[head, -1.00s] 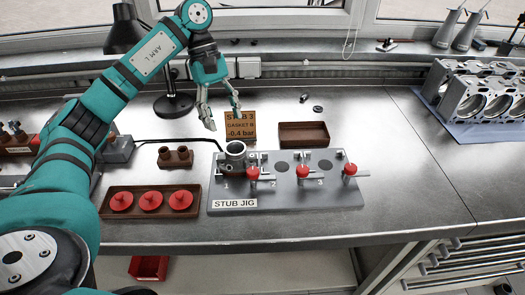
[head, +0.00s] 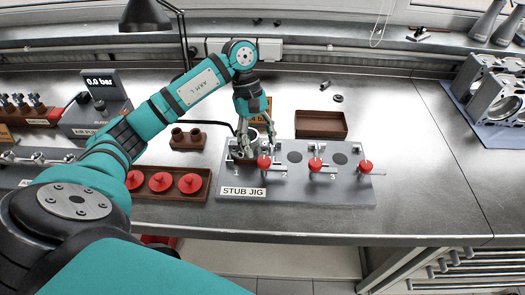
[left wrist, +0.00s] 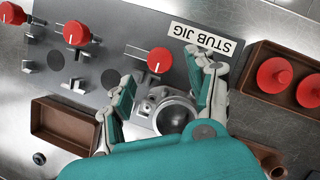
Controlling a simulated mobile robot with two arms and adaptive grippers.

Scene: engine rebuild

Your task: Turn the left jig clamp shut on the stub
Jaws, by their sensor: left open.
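The grey stub jig (head: 300,190) lies on the bench with several clamps in a row. The left jig clamp has a red knob (head: 264,162), which also shows in the left wrist view (left wrist: 158,61). The metal stub (left wrist: 171,112) stands beside that clamp; my fingers partly hide it in the head view. My left gripper (head: 255,148) is open and low over the left end of the jig. In the left wrist view its fingers spread on both sides of the stub, with the red knob beyond, between the tips. I cannot tell whether they touch anything. My right gripper is out of view.
Two other red clamp knobs (head: 315,164) stand along the jig to the right. A brown tray of red caps (head: 205,176) lies to the left, an empty brown tray (head: 320,136) behind. A black lamp (head: 144,17) and an air pump (head: 97,117) stand further back.

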